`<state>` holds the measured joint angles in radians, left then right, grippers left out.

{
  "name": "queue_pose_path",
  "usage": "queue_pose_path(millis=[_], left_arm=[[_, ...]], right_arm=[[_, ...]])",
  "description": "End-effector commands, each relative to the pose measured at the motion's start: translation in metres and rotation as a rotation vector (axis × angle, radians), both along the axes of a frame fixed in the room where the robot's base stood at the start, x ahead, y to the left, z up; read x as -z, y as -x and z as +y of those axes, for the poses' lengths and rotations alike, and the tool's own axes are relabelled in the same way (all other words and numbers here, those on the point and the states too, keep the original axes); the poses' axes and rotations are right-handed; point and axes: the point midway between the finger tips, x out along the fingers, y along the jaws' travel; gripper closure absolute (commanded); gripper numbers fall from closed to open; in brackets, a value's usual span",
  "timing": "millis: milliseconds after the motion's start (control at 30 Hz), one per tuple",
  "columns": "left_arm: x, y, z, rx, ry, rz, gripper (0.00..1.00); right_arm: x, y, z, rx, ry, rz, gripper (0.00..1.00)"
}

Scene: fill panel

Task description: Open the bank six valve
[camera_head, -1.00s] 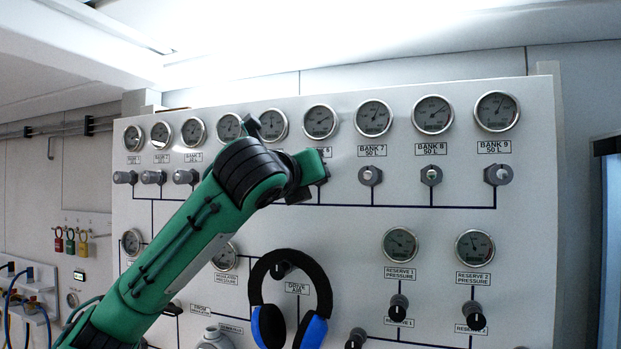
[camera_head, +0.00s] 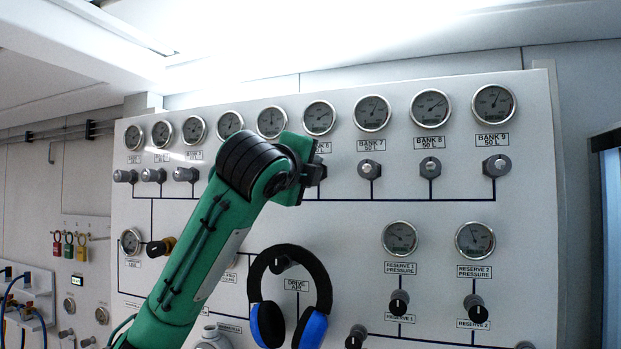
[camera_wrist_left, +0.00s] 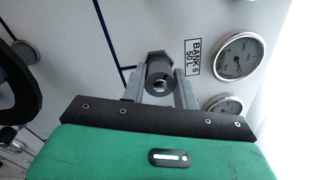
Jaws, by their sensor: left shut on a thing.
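The bank six valve knob (camera_wrist_left: 160,72) is a dark hexagonal knob on the white panel. It sits beside the "BANK 6 50 L" label (camera_wrist_left: 193,57) in the left wrist view. My left gripper (camera_wrist_left: 160,88) has one finger on each side of the knob and is shut on it. In the head view my green left arm comes up from below, and the gripper (camera_head: 316,172) is at the bank six place in the upper valve row. The arm hides most of the knob and part of its label there. The bank six gauge (camera_head: 319,117) shows above. My right gripper is not in view.
The bank seven valve (camera_head: 369,168) is close to the right of the gripper, with bank eight (camera_head: 430,167) beyond. Blue and black headphones (camera_head: 290,297) hang lower on the panel. Reserve knobs (camera_head: 399,303) stick out at lower right.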

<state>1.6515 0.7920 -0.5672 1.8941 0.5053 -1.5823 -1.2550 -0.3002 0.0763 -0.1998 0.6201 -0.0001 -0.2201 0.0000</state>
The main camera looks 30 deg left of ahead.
Motion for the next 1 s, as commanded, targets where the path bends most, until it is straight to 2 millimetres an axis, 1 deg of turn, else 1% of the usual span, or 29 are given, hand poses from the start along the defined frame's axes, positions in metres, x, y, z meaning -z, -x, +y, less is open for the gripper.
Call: queue_pose_path(millis=[33,433,1000], left_arm=[[0.002,0.0,0.0,0.0,0.044,-0.012,0.93],[0.004,0.0,0.0,0.0,0.412,-0.098,0.93],[0.006,-0.001,-0.002,0.001,0.94,-0.221,0.93]], right_arm=[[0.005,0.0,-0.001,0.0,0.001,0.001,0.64],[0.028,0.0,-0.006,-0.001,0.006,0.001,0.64],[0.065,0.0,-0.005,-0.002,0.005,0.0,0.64]])
